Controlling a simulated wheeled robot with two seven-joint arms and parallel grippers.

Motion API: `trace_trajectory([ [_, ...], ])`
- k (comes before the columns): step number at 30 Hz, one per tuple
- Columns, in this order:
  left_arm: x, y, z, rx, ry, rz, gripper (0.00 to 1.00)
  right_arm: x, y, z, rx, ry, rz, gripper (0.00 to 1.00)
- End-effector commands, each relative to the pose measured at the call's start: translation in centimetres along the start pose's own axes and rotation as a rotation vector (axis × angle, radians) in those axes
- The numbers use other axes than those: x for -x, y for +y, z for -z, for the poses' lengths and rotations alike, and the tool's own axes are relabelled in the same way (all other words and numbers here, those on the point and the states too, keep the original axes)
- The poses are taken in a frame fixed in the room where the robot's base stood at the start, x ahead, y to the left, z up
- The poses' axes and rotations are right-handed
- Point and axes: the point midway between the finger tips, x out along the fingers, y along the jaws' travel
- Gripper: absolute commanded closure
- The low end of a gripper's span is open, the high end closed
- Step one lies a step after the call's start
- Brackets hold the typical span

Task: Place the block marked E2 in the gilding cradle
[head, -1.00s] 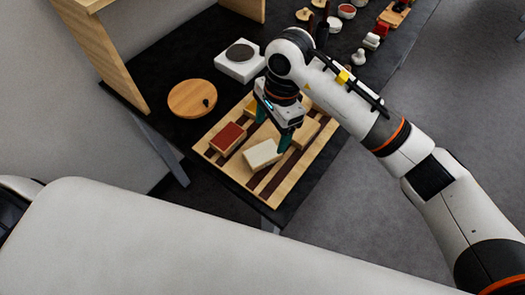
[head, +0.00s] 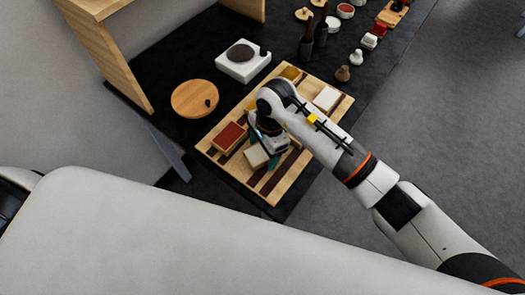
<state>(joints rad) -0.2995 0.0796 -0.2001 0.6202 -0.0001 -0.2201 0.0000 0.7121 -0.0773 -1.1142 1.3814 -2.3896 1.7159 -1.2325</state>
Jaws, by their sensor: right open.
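My right gripper (head: 262,152) is open, low over the front part of a striped wooden board (head: 285,188), at a cream-topped block (head: 256,158). Its teal fingers show at the block; the hand and arm hide part of it, and I cannot tell whether they touch. A red-topped block (head: 229,136) lies just left. A white-topped block (head: 327,97) and a yellow-topped block (head: 290,73) lie farther back on the board. No marking is readable, so I cannot tell which block is E2. I cannot identify the gilding cradle with certainty. My left gripper is not in view.
A round wooden disc with a dark knob (head: 195,98) and a white device with a grey round top (head: 242,60) stand behind the board.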

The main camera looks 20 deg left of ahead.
Motion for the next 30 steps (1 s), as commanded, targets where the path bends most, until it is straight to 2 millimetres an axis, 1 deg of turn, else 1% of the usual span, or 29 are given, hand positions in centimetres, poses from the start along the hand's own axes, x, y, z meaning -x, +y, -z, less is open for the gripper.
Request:
trace_trajectory([
  [19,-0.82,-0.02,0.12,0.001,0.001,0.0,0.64,-0.41,-0.01,-0.14,-0.001,-0.001,0.0,0.24],
  [20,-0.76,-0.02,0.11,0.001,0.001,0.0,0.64,-0.35,-0.01,-0.11,-0.001,-0.001,0.0,0.27],
  [21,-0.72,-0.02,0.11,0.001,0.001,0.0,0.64,-0.33,-0.01,-0.1,-0.001,0.0,0.0,0.33],
  [28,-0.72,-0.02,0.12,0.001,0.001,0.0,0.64,-0.33,-0.02,-0.08,-0.001,0.0,0.001,0.71],
  [29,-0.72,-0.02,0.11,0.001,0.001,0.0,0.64,-0.32,-0.01,-0.07,-0.001,0.0,0.0,0.72],
  [30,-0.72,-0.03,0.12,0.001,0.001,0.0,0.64,-0.32,-0.01,-0.07,-0.001,0.0,0.0,0.76],
])
